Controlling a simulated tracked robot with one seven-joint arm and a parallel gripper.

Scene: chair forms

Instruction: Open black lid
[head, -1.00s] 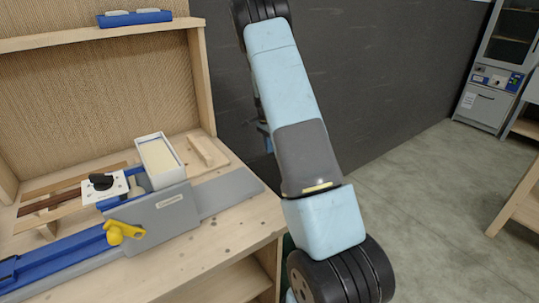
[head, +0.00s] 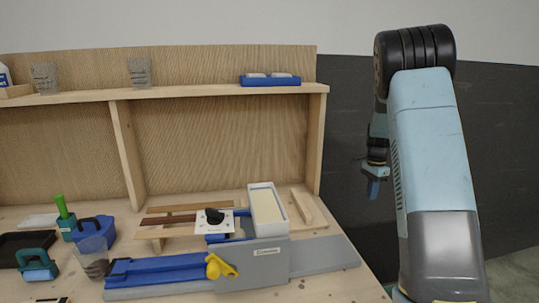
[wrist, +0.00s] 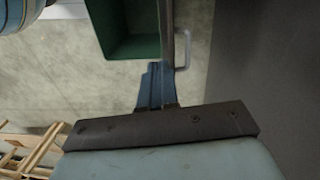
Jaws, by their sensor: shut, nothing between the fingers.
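No part is clearly marked as the black lid. A flat black tray-like piece (head: 28,242) lies at the far left of the bench. A black knob (head: 214,215) sits on a white plate on the blue and grey fixture (head: 256,262). My gripper (head: 374,188) hangs right of the bench, against the dark wall, well away from both pieces. In the wrist view its blue fingers (wrist: 157,84) are together and empty, over the floor.
On the bench are a white box (head: 267,208), a yellow handle (head: 220,267), a blue container (head: 94,227), a clear cup (head: 92,257) and a teal-handled tool (head: 37,265). A shelf (head: 180,92) runs above. The wrist view shows a green bin (wrist: 132,47).

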